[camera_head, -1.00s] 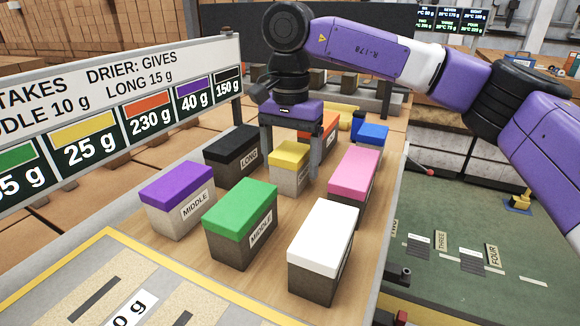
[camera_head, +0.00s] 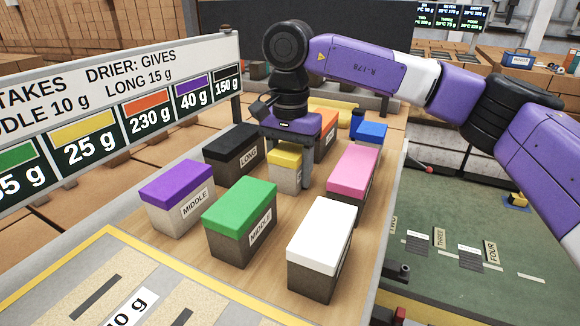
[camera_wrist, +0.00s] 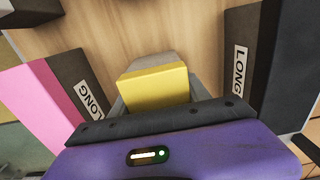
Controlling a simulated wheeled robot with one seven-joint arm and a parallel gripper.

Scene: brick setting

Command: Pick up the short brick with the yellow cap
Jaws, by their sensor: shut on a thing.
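The brick with the yellow cap (camera_head: 285,157) is a short light-grey block standing on the wooden table top, among the other bricks. My gripper (camera_head: 290,158) has come down over it from above, with a grey finger at its right side. The gripper is shut on this brick. In the wrist view the yellow cap (camera_wrist: 155,88) lies in the middle, just beyond the dark edge of my gripper. The fingertips are mostly hidden there, and the brick's label is not readable.
Close around stand a black-capped brick (camera_head: 232,146) marked LONG, an orange-capped one (camera_head: 325,123), a pink-capped one (camera_head: 352,168) and a blue-capped one (camera_head: 371,131). Purple (camera_head: 176,181), green (camera_head: 240,204) and white (camera_head: 322,232) ones stand nearer. A sign (camera_head: 110,115) runs along the left.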

